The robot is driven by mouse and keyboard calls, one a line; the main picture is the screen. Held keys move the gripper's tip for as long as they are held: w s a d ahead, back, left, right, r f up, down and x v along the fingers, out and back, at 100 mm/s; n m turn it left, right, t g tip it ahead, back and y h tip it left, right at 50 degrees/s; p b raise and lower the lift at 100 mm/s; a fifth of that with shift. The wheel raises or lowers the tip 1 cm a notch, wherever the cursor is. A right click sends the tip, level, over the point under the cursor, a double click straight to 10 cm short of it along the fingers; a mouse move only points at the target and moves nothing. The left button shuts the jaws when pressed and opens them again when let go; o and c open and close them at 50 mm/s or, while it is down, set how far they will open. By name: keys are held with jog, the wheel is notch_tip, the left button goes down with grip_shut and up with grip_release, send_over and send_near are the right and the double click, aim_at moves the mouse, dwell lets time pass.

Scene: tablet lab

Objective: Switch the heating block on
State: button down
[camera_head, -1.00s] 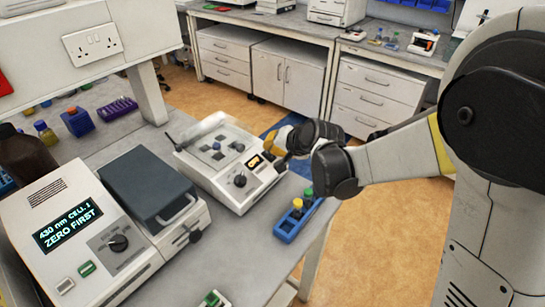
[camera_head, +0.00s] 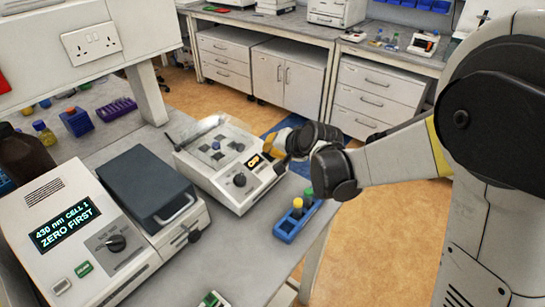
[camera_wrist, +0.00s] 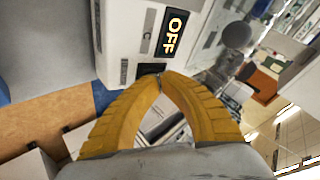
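In the head view my gripper (camera_head: 275,146) is at the panel's right end, partly hidden by my wrist.
A blue rack (camera_head: 290,231) with yellow- and green-capped vials stands at the bench edge, just below my wrist. A photometer (camera_head: 75,240) with a lit screen reading "ZERO FIRST" stands at left.

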dwell(0.4)
jog(key=shift+d+r+p, duration=0.1)
jog(key=shift+r+p, duration=0.4)
jog(key=shift+r, duration=0.15)
jog(key=shift+s+d+r+p, duration=0.15)
jog(key=shift+r+p, duration=0.45)
jog(key=shift+r, duration=0.25)
jog(key=shift+s+d+r+p, duration=0.15)
jog(key=shift+r+p, duration=0.5)
jog(key=shift+r, duration=0.15)
jog(key=shift+s+d+r+p, duration=0.15)
jog(key=shift+r+p, duration=0.45)
jog(key=shift+r, duration=0.25)
jog(key=shift+f, duration=0.1)
